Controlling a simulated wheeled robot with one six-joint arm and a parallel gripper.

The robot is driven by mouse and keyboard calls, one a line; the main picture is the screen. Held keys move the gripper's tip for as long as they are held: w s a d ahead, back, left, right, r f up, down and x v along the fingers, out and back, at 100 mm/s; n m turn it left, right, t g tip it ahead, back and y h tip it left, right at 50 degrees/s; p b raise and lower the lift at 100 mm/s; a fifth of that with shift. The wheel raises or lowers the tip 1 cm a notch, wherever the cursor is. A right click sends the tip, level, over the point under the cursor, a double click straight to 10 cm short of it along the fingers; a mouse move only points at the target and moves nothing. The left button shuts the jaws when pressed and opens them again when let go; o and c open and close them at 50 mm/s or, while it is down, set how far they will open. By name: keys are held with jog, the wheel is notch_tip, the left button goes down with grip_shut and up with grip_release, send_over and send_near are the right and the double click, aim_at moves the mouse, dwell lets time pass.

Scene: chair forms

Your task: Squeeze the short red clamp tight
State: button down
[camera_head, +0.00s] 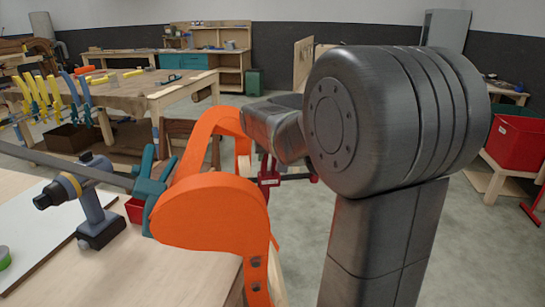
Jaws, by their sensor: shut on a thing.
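The short red clamp (269,173) shows in the head view just behind the orange chair form (212,208), at its right side. Only part of its red body and a red piece reaching right are visible; its jaws and the work between them are mostly hidden. My gripper (266,160) comes in from the right at the clamp and is shut on it. The fingertips are small and partly hidden, so the exact grip spot is unclear. The orange form stands at the bench's right end.
A teal clamp (150,189) with a long grey bar lies against the form's left side. A drill (86,203) stands on the workbench (165,272). Behind are a table (133,90), yellow clamps (38,90) and a red bin (516,143).

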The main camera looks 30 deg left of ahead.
jog(key=shift+f, duration=0.2)
jog(key=c, duration=0.8)
grip_release()
jog(key=shift+a, duration=0.1)
jog(key=shift+s+a+r, duration=0.1)
jog(key=shift+s+a, duration=0.05)
jog(key=shift+a, duration=0.15)
jog(key=shift+c, duration=0.3)
grip_shut()
jog(key=shift+d, duration=0.2)
